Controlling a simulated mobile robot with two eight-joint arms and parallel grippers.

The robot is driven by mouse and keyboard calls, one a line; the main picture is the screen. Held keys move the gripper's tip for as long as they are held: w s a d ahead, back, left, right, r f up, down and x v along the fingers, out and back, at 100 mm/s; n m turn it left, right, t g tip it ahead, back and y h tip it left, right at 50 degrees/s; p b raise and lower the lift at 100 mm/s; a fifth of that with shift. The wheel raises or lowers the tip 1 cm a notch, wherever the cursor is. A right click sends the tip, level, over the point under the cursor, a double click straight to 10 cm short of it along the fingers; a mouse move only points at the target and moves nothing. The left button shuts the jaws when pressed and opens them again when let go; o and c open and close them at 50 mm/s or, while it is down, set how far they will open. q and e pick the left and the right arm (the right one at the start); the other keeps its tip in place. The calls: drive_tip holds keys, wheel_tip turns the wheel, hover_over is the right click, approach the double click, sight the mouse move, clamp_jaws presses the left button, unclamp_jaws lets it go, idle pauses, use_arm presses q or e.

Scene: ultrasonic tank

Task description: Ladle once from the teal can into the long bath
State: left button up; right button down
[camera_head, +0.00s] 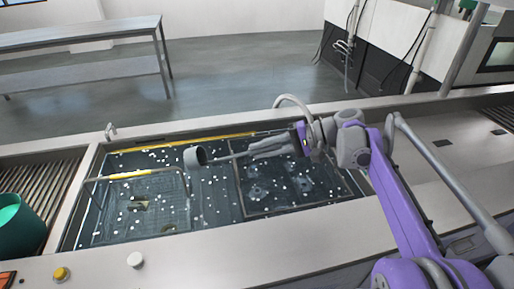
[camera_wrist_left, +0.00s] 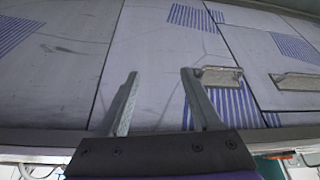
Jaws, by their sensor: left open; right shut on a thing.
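The teal can (camera_head: 18,226) stands at the left edge, partly cut off by the frame; its contents are hidden. The long bath (camera_head: 205,213) is a sunken rectangular tank with dark liquid and many small white bits. My right gripper (camera_head: 254,150) is over the bath, shut on the ladle's handle. The grey ladle (camera_head: 194,158) points left from it, with its cup over the far middle of the bath. The cup looks tipped on its side; I cannot tell whether anything is in it. My left gripper (camera_wrist_left: 160,75) is open and empty, facing panels in the left wrist view.
A wire frame (camera_head: 183,178) stands in the bath's left part and a rectangular frame (camera_head: 241,195) in its right part. A slatted drain (camera_head: 38,190) lies left of the bath. A yellow button (camera_head: 61,273) and a white knob (camera_head: 134,259) sit on the front ledge.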

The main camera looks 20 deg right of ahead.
wheel_tip(320, 180, down, 7)
drive_tip(key=t+y+b, duration=0.2)
drive_tip(key=y+b, duration=0.2)
drive_tip(key=b, duration=0.2)
drive_tip(key=shift+d+r, duration=0.1)
idle(0.3)
